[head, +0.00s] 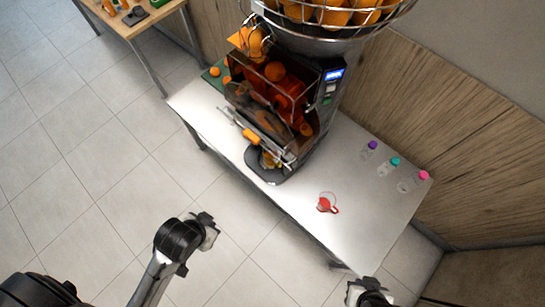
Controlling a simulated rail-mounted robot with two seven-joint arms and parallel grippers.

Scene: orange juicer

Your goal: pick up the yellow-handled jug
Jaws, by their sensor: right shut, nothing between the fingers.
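A small yellow patch (269,160) shows under the juicer's spout, above its black drip tray. It may be the yellow-handled jug, but it is too small and too covered to be sure. A clear jug with a red handle (327,205) stands on the white table to the right of the juicer. My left gripper (208,230) is over the floor in front of the table, apart from everything; its fingers cannot be made out. My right gripper (366,286) is at the bottom edge, partly cut off, shut and empty, off the table's near right corner.
The orange juicer (325,100) with a wire basket of oranges stands on the white table (350,240). Bottles with purple (373,144), teal (396,161) and pink caps (423,175) stand along the back. A wooden table (150,18) is at the upper left. The front right tabletop is clear.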

